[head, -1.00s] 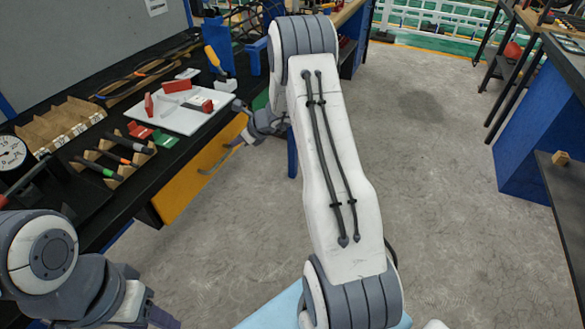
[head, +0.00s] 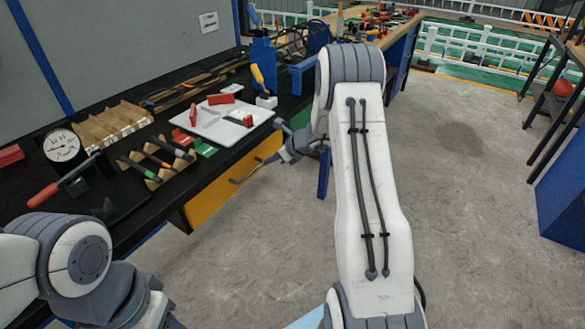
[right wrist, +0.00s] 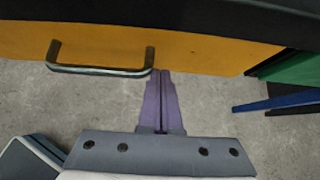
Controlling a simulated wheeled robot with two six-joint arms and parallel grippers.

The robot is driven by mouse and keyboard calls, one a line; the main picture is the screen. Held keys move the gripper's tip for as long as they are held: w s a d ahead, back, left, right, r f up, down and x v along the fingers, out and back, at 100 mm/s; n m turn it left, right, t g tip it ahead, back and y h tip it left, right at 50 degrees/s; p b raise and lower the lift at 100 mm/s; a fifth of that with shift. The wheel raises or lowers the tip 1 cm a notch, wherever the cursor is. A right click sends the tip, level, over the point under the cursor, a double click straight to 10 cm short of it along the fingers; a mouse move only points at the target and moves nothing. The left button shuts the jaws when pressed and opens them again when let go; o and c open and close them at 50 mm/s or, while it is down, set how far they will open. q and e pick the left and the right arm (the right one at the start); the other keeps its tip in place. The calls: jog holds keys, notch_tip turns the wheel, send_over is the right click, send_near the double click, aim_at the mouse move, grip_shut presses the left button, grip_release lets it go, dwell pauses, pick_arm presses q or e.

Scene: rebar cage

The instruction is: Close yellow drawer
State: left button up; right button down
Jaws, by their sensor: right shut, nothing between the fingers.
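The yellow drawer (head: 215,195) is under the black bench top in the head view. Its yellow front fills the upper part of the right wrist view (right wrist: 210,50). How far it stands out is hard to tell. Its metal bar handle (right wrist: 100,71) is on the front, left of my right gripper's tips. My right gripper (right wrist: 158,74) is shut and empty, with its purple fingertips at the lower edge of the drawer front, close to the handle's right end. In the head view the right gripper (head: 268,161) is small beside the handle. My left arm shows at lower left, its fingers out of view.
The bench top holds a white tray (head: 222,128) with red pieces, a cardboard organiser (head: 110,125), a dial gauge (head: 62,146) and several tools. A blue bench leg (head: 324,174) stands right of the drawer. The grey floor (head: 460,215) to the right is clear.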

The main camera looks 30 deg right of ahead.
jog(key=s+d+f+v, duration=0.1)
jog(key=v, duration=1)
jog(key=s+a+r+n+g+y+p, duration=0.1)
jog(key=s+a+r+n+g+p, duration=0.1)
jog(key=s+a+r+n, duration=0.5)
jog(key=s+a+n+g+p, duration=0.15)
jog(key=a+n, duration=0.35)
jog(key=a, duration=0.6)
jog(key=s+a+r+n+g+y+p, duration=0.1)
jog(key=s+a+r+n+g+p, duration=0.3)
jog(key=a, duration=0.5)
jog(key=s+a+r+n+h+p, duration=0.2)
jog(key=s+n, duration=0.8)
jog(key=n, duration=0.1)
jog(key=s+a+r+n+h+p, duration=0.1)
jog(key=s+a+r+n+h, duration=0.1)
jog(key=s+n, duration=0.8)
jog(key=shift+s+r+n+g+h+p, duration=0.35)
jog(key=shift+r+n+g+h+p, duration=0.1)
jog(key=shift+r+h, duration=0.25)
